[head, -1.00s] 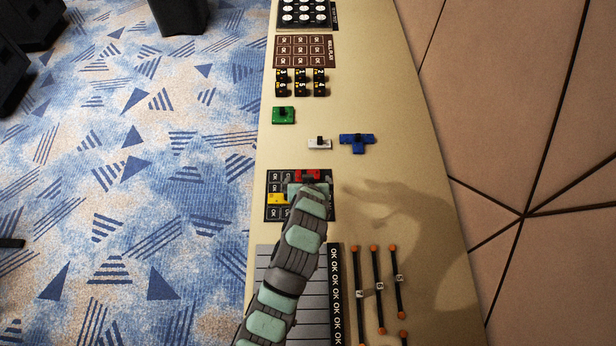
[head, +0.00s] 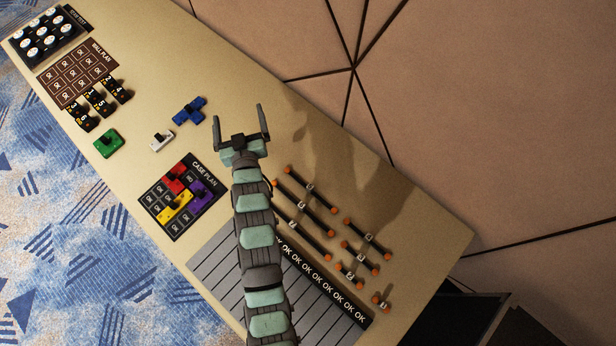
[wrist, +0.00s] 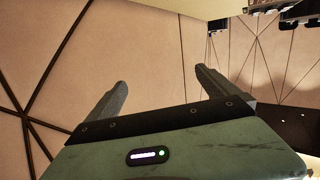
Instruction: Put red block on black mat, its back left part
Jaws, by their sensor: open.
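The red block (head: 175,179) lies on the black mat (head: 208,219), on its upper part in the head view. A yellow block (head: 174,205) and a purple block (head: 203,194) lie beside it on the same mat. My gripper (head: 252,122) is open and empty, raised above the table to the right of the mat. In the wrist view its two fingers (wrist: 160,92) stand wide apart with only the wall beyond them. No block shows between the fingers.
Green (head: 109,143), white (head: 162,139) and blue (head: 189,111) blocks lie beyond the mat. Numbered black blocks stand by a brown mat (head: 58,103). Orange-ended rods (head: 322,196) lie right of a grey slatted tray (head: 218,270).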

